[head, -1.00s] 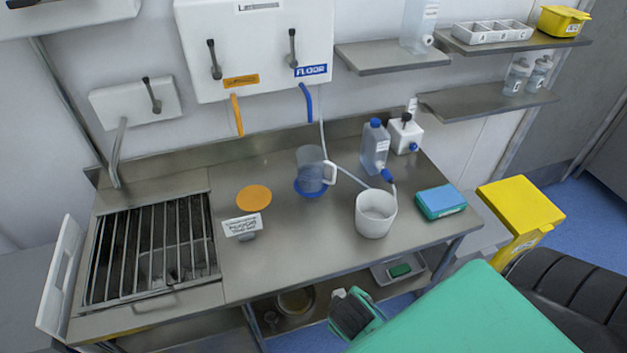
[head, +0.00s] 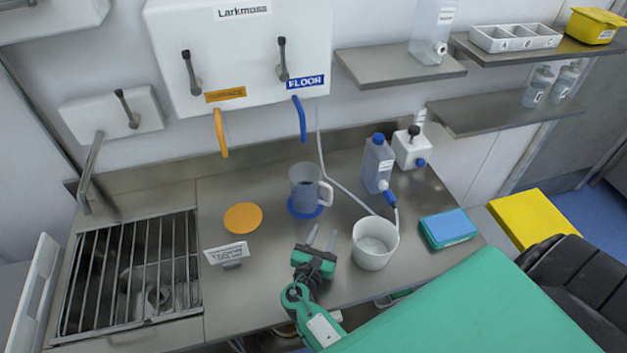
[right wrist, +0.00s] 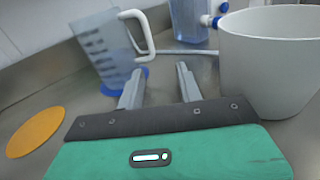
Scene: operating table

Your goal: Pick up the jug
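The jug (head: 304,187) is a clear, bluish measuring jug with a white handle on its right side. It stands upright on a blue disc (head: 306,208) on the steel table. It also shows in the right wrist view (right wrist: 104,55), ahead and left of the fingers, its handle near the top middle. My right gripper (head: 322,238) is open and empty in front of the jug, apart from it, with its fingers pointing towards it. The fingers also show apart in the right wrist view (right wrist: 158,84). My left gripper is not in view.
A white bucket (head: 371,255) stands close right of my right gripper. Behind it are a blue-capped bottle (head: 377,165) and a thin hose (head: 345,187). A teal box (head: 447,230) sits at the right.

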